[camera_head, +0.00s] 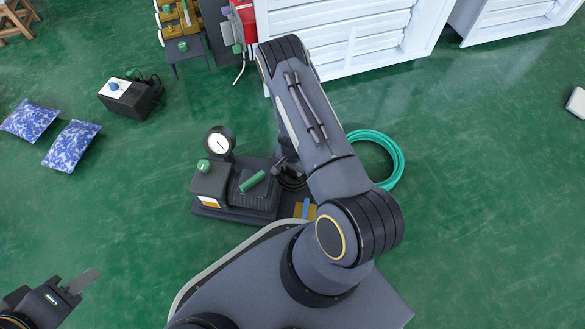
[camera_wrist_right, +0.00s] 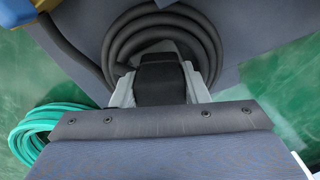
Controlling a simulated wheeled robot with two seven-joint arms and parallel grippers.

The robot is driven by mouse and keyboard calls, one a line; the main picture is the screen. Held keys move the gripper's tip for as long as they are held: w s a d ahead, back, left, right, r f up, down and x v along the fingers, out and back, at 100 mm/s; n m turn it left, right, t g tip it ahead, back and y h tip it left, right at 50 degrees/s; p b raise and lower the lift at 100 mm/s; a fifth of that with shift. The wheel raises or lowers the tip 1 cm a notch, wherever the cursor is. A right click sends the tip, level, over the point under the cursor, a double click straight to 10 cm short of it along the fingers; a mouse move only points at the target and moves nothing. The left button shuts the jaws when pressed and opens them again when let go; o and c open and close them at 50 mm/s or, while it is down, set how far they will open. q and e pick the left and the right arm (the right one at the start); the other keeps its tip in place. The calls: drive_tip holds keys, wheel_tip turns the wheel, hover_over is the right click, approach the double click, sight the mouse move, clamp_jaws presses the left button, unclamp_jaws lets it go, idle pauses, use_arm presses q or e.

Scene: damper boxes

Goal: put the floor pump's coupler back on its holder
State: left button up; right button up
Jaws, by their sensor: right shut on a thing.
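The floor pump (camera_head: 232,203) is a dark unit on a flat base, with a round white gauge (camera_head: 219,142), a green knob and a green handle. My right gripper (camera_wrist_right: 160,88) has its pale fingers on both sides of a black block, which looks like the coupler (camera_wrist_right: 162,78). It is above or beside a coiled dark hose (camera_wrist_right: 206,30). In the head view my right arm largely hides this gripper. I cannot make out an empty holder for certain. My left gripper (camera_head: 82,287) is at the lower left, away from the pump; its finger gap is unclear.
A yellow plate with a blue part (camera_head: 305,210) is at the pump's right end. A green hose coil (camera_head: 391,160) lies on the floor to the right. White louvred units (camera_head: 350,35) stand behind. A black box (camera_head: 130,98) and two blue cushions (camera_head: 71,146) lie left; floor between is clear.

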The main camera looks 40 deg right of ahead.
drive_tip(key=shift+f, duration=0.15)
idle(0.4)
drive_tip(key=o, duration=1.2)
wheel_tip(320, 180, up, 8)
drive_tip(key=p, duration=0.4)
drive_tip(key=shift+f, duration=0.1)
